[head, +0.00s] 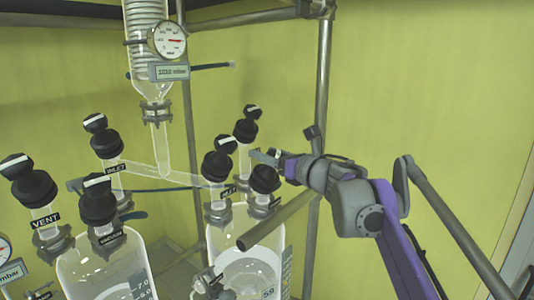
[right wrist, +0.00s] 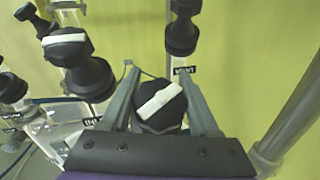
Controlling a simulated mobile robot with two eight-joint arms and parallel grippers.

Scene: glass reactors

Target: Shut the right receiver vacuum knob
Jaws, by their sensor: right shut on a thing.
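The right receiver (head: 218,240) is a clear glass vessel with several black-capped valves on top. Its front right black knob (head: 265,178), which I take as the vacuum knob, has its label mostly hidden. My right gripper (head: 264,158) reaches it from the right. In the right wrist view the fingers stand on both sides of this knob (right wrist: 160,110) and are shut on it. Its white pointer bar lies diagonally, rising to the right. My left gripper is not in view.
The inlet knob (head: 218,160) stands close on the left and the vent knob (head: 247,125) behind. The left receiver (head: 105,270) carries similar knobs. A gauge (head: 170,40) hangs above, and a vertical metal pole (head: 321,100) stands behind my right arm.

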